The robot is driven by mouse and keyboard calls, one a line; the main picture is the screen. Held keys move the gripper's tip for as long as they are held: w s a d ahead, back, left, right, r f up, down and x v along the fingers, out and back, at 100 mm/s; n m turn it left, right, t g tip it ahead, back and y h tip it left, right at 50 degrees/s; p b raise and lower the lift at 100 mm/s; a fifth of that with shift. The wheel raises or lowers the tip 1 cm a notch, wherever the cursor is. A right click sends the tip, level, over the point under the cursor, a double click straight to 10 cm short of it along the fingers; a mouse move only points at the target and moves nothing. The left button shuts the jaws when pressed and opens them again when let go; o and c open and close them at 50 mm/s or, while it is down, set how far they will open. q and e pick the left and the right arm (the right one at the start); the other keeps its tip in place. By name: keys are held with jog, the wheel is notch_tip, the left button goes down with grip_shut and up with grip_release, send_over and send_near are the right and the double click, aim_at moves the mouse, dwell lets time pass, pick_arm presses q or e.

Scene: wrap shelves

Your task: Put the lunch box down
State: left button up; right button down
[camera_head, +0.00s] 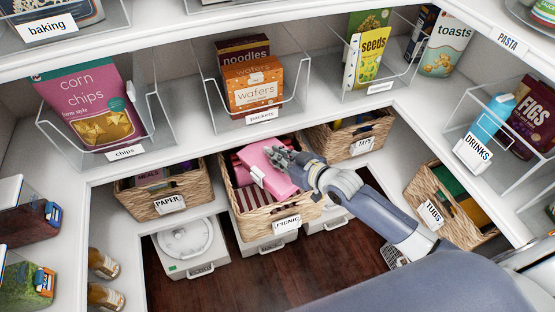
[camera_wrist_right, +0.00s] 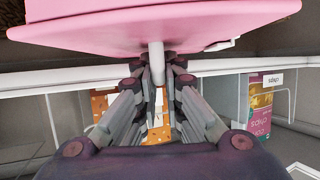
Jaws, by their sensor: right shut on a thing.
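The pink lunch box (camera_head: 258,172) is tilted at the mouth of the wicker basket labelled PICNIC (camera_head: 254,226), on the lower shelf. My right gripper (camera_head: 282,158) reaches in from the right and is shut on the lunch box. In the right wrist view the lunch box (camera_wrist_right: 150,28) fills the top, and a pale bar on it runs between the fingers of my right gripper (camera_wrist_right: 154,68). Whether the box rests on the basket's contents cannot be told. My left gripper is not in view.
A red-and-white striped thing (camera_head: 250,200) lies in the PICNIC basket. The upper shelf edge (camera_head: 200,143) runs close behind and above. Clear bins with food packets stand there.

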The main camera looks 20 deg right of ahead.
jog(key=shift+w+d+f, duration=0.15)
jog(key=shift+w, duration=0.7)
jog(key=shift+f, duration=1.6)
jog(key=shift+s+f, duration=0.1)
jog(key=shift+f, duration=0.3)
jog(key=c, duration=1.7)
grip_release()
jog(key=shift+r, duration=0.15)
jog(key=shift+r, duration=0.3)
jog(key=v, duration=1.2)
